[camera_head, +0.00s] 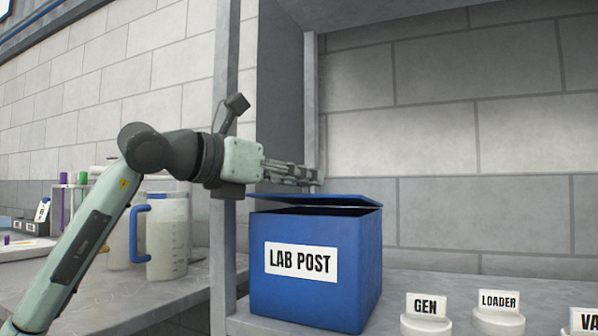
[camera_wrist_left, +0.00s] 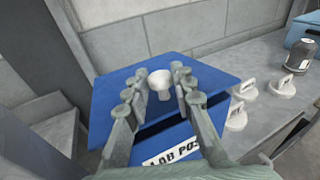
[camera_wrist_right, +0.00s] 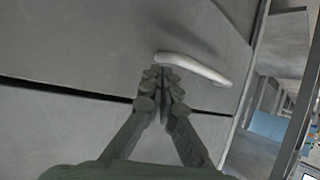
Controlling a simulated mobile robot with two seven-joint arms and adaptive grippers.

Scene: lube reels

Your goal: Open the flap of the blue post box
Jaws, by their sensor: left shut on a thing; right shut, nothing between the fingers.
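The blue post box (camera_head: 310,270), labelled LAB POST, stands on the grey shelf. Its blue flap (camera_head: 315,199) is slightly raised, with a dark gap beneath its front edge. My left gripper (camera_head: 314,177) is above the flap. In the left wrist view its fingers (camera_wrist_left: 158,92) are around a white knob (camera_wrist_left: 160,80) on the flap (camera_wrist_left: 110,92), and it is shut on this knob. The knob is mostly hidden in the head view. My right gripper (camera_wrist_right: 161,78) is shut and empty, in front of a grey panel.
A pale handle (camera_wrist_right: 195,67) on the grey panel (camera_wrist_right: 60,40) is close to my right fingertips. A grey upright (camera_head: 228,120) rises beside my left wrist.

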